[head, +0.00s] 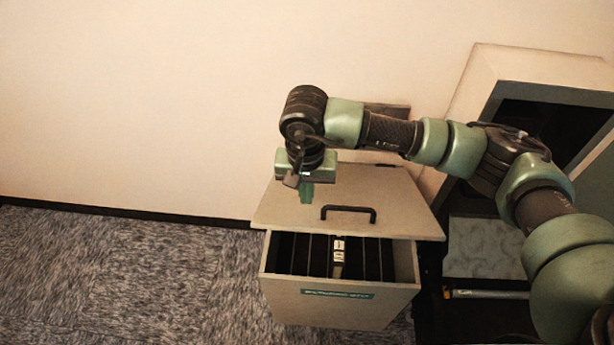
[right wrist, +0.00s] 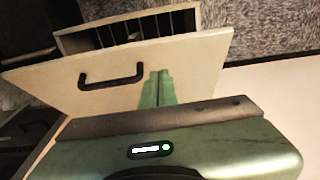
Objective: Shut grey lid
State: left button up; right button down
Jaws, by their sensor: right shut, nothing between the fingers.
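The grey lid (head: 395,200) is a pale flat panel with a black handle (head: 348,216). It slants over the back of a pale box (head: 335,308), whose open front part shows several dark slots. A small light-labelled item (head: 338,252) stands in one slot. My right gripper (head: 306,194) points down at the lid's left part, left of the handle, with its green fingers shut and empty. In the right wrist view the fingers (right wrist: 158,88) overlap the lid (right wrist: 195,72) beside the handle (right wrist: 111,77). I cannot tell whether they touch it. My left gripper is not in view.
A pale cabinet (head: 540,66) with a dark opening stands at the right. A light mottled panel (head: 485,246) lies below it, near a thin tube (head: 488,294). A wall is behind the box. Carpet (head: 120,270) to the left is clear.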

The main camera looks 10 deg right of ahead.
jog(key=p, duration=0.2)
send_over(307, 225)
notch_tip(307, 225, down, 5)
jog(key=shift+w+f, duration=0.15)
jog(key=shift+s+f, duration=0.2)
jog(key=shift+f, duration=0.25)
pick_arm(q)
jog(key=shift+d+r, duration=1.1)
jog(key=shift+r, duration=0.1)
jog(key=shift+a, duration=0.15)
pick_arm(e)
jog(key=shift+s+a+f+b, duration=0.1)
jog(key=shift+f+b, duration=0.2)
jog(key=shift+f, duration=0.05)
pick_arm(q)
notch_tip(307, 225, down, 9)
jog(key=b, duration=0.8)
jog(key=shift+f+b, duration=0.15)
jog(key=shift+b, duration=0.2)
pick_arm(e)
jog(key=s+a+f, duration=0.1)
jog(key=s+f, duration=0.3)
jog(key=f, duration=0.5)
jog(key=shift+s+a+f, duration=0.15)
jog(key=shift+s+f, duration=0.1)
jog(key=shift+f, duration=0.05)
jog(key=shift+r, duration=0.15)
